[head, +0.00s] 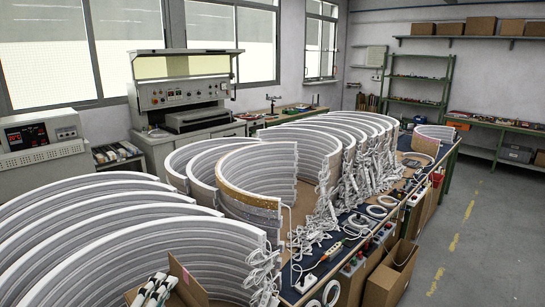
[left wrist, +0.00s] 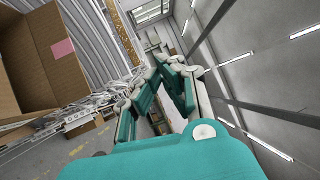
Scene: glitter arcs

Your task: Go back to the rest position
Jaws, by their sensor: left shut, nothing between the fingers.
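My left gripper (head: 156,288) shows at the bottom left of the head view, beside an open cardboard box (head: 188,284). In the left wrist view its teal and white fingers (left wrist: 168,78) are shut with nothing between them. The box, with a pink label, shows at the left of that view (left wrist: 40,75). My right gripper is in neither view. Several white arcs (head: 110,240) stand in rows on the long workbench, and one arc (head: 235,200) has a gold glitter band.
Bundled white cables (head: 325,205) hang at the arc ends. An open carton (head: 393,275) stands on the floor by the bench. The grey floor (head: 490,245) at the right is clear. A control console (head: 185,93) stands by the windows.

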